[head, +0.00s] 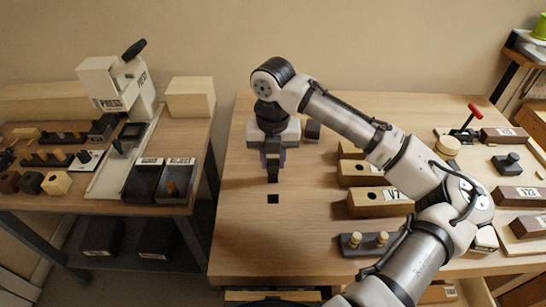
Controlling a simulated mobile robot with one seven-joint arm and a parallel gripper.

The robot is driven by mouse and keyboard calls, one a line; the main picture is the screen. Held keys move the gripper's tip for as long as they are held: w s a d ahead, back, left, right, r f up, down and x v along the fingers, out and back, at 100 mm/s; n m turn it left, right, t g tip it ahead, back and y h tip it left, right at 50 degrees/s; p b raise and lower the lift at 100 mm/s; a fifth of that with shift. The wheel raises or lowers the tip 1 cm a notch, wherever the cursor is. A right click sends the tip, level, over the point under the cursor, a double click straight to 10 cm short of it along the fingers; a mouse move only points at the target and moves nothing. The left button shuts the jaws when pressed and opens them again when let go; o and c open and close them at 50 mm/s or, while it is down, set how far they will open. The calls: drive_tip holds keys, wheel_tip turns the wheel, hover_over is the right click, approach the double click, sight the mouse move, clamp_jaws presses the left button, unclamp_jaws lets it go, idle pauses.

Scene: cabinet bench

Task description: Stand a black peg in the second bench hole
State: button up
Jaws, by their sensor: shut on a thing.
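My gripper (271,158) points straight down over the left part of the wooden bench (235,235). It is shut on a dark upright piece that looks like the black peg (272,174). Any other bench hole is hidden or not clear.
Wooden blocks with holes (368,202) stand right of the gripper, near my arm. A small dark block (312,130) stands behind. A press (118,85) and black bins (143,182) occupy the left table.

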drive_tip(key=shift+f+b, duration=0.7)
drive_tip(key=shift+f, duration=1.25)
idle(2.0)
drive_tip(key=o, duration=1.3)
drive_tip(key=shift+c, duration=0.2)
drive_tip(key=shift+r, duration=0.1)
drive_tip(key=shift+r+p, duration=2.8)
drive_tip(key=shift+r, duration=0.65)
